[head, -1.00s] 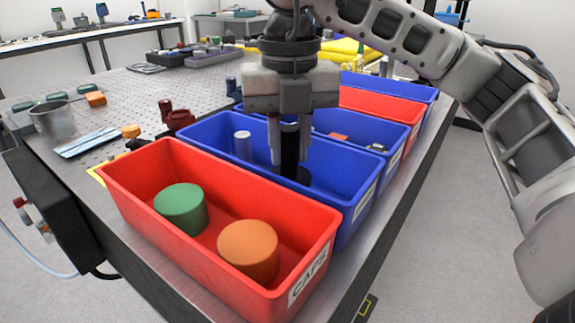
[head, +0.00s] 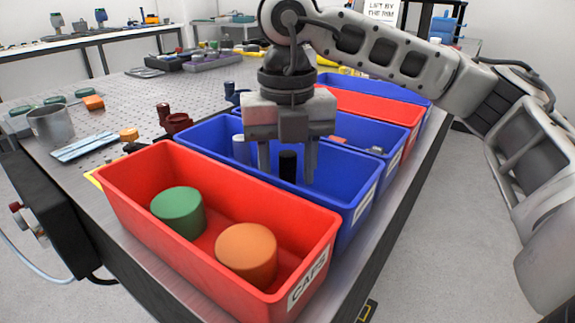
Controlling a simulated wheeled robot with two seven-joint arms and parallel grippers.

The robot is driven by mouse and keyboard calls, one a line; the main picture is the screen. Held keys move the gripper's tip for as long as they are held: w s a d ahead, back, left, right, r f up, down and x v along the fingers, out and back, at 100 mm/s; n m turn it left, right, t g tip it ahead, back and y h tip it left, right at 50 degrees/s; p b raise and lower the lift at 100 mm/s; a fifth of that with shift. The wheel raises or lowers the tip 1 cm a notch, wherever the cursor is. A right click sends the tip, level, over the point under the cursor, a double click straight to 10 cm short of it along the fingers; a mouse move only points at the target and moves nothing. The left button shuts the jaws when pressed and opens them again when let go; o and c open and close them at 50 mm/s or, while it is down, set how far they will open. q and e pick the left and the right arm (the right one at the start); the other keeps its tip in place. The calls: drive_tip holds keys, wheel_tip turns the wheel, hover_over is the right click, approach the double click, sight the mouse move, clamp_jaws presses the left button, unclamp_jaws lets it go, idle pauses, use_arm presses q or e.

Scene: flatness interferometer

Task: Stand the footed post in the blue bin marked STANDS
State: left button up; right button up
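The dark footed post (head: 288,166) stands upright in the blue bin (head: 352,193) just behind the red bin. Its foot is hidden by the red bin's rear wall. The white label on the blue bin's end is too small to read. My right gripper (head: 287,172) points down over this bin. Its two fingers are spread on either side of the post, with gaps visible between fingers and post. A pale post (head: 240,149) also stands in the bin, to the left of the dark one. My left gripper is not in view.
A red bin (head: 140,207) marked CAPS holds a green cap (head: 178,212) and an orange cap (head: 246,252) in front. More blue and red bins stand in a row behind. A metal cup (head: 50,126) and small parts lie at the left of the perforated table.

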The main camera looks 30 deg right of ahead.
wheel_tip(320, 180, up, 12)
drive_tip(key=p, duration=0.3)
drive_tip(key=shift+r, duration=0.2)
drive_tip(key=shift+f, duration=0.1)
